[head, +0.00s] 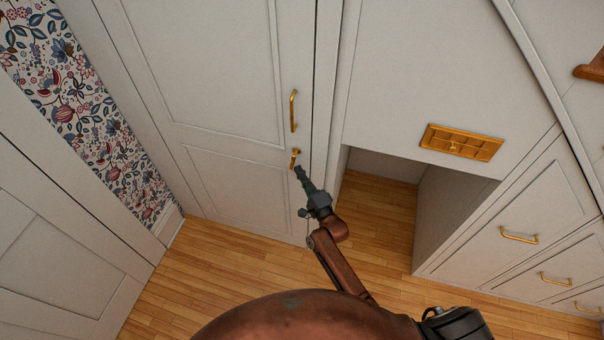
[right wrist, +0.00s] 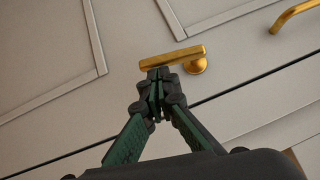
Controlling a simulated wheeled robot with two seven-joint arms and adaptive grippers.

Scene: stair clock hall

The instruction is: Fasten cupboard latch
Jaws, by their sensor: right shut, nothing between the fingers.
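The cupboard latch is a small brass lever (head: 295,158) on the white cupboard door (head: 225,60), near the door's right edge and below a brass pull handle (head: 293,111). In the right wrist view the latch (right wrist: 180,56) is a bar on a round base, the base at its right end. My right gripper (head: 298,170) is shut and empty, its tips just below the latch. In the right wrist view its fingertips (right wrist: 158,74) are at the bar's lower edge; I cannot tell whether they touch it. My left gripper is not in view.
A brass plate (head: 461,142) is on the white panel at right, above an open recess (head: 380,195). Drawers with brass handles (head: 519,236) stand further right. Floral wallpaper and a white panelled door (head: 50,260) are at left. The wooden floor (head: 225,265) is clear.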

